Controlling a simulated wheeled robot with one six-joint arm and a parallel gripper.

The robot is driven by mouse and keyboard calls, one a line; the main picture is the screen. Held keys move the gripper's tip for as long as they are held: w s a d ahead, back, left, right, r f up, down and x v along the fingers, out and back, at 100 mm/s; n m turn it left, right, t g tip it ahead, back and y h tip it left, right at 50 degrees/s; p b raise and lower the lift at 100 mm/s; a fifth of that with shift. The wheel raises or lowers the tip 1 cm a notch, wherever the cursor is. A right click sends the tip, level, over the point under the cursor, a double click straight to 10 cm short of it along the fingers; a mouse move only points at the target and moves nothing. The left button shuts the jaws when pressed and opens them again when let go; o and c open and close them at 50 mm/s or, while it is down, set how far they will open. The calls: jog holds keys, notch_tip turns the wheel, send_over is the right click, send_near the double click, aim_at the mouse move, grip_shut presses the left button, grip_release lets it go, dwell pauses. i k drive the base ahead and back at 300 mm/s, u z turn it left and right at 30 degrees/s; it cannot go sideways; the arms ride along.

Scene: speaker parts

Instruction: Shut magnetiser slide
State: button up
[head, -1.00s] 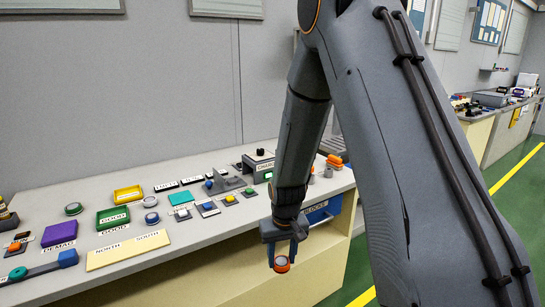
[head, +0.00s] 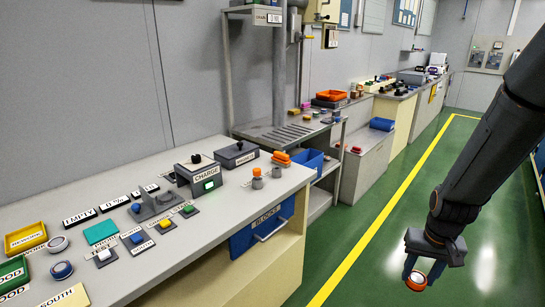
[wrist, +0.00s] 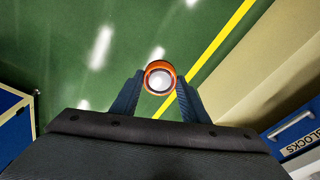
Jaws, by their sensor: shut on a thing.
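My gripper (head: 417,276) is shut on a round part with an orange rim and a pale centre (head: 416,281). It holds the part over the green floor, right of the bench and clear of it. In the wrist view the round part (wrist: 160,77) sits between the two blue fingers. A dark grey box marked CHARGE (head: 197,175) stands on the bench with a black knob on top and a lit green patch on its front. It may be the magnetiser; I cannot make out the state of its slide.
The pale bench (head: 150,265) holds small coloured buttons, label plates and a yellow tray (head: 25,238). A blue drawer marked BLOCKS (head: 263,230) is in its front. A grey sink table (head: 290,130) stands beyond. The green floor with a yellow line (head: 385,220) is open.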

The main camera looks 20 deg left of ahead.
aim_at(151, 206)
jog(key=z, duration=0.8)
jog(key=i, duration=0.8)
jog(key=u, duration=3.05)
